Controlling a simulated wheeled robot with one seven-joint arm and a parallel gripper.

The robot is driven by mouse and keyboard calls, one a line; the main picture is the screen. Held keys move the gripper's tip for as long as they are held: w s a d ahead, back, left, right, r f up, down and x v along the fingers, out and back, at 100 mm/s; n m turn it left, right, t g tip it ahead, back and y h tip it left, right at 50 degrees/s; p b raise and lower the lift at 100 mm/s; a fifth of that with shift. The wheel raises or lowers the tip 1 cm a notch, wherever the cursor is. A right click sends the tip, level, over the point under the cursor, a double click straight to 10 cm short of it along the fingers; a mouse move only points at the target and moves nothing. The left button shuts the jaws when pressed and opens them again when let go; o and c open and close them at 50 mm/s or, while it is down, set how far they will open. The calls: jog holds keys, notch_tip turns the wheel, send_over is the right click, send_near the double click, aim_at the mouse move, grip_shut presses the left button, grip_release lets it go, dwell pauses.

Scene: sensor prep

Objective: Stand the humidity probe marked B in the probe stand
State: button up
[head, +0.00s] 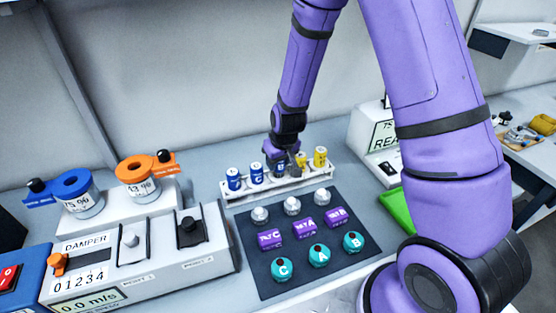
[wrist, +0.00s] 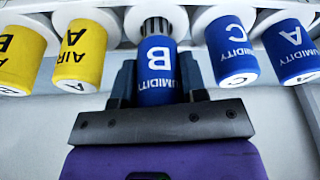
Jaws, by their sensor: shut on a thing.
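The humidity probe marked B (wrist: 157,75) is a blue cylinder with a white letter B. My gripper (wrist: 157,92) is shut on it, with a dark finger on each side. Its slotted grey end shows beyond the blue part, unlike its neighbours, so it sits out further than they do. I cannot tell whether its tip is still inside a hole. In the head view my gripper (head: 281,165) is over the white rack (head: 280,190), mostly hiding the probe. Blue humidity probes C (wrist: 231,48) and A (wrist: 292,50) stand in the rack beside it.
Yellow air probes A (wrist: 80,55) and B (wrist: 20,60) stand on the other side. A dark mat (head: 262,232) with knobs, purple blocks and teal discs lies in front. A damper panel (head: 135,255) is left, a display box (head: 372,138) and green tray (head: 394,212) right.

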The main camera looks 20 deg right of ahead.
jog(key=shift+f, duration=1.1)
dwell(2.0)
jog(key=o, duration=1.3)
jog(key=shift+r, duration=0.1)
jog(key=shift+r, duration=3.9)
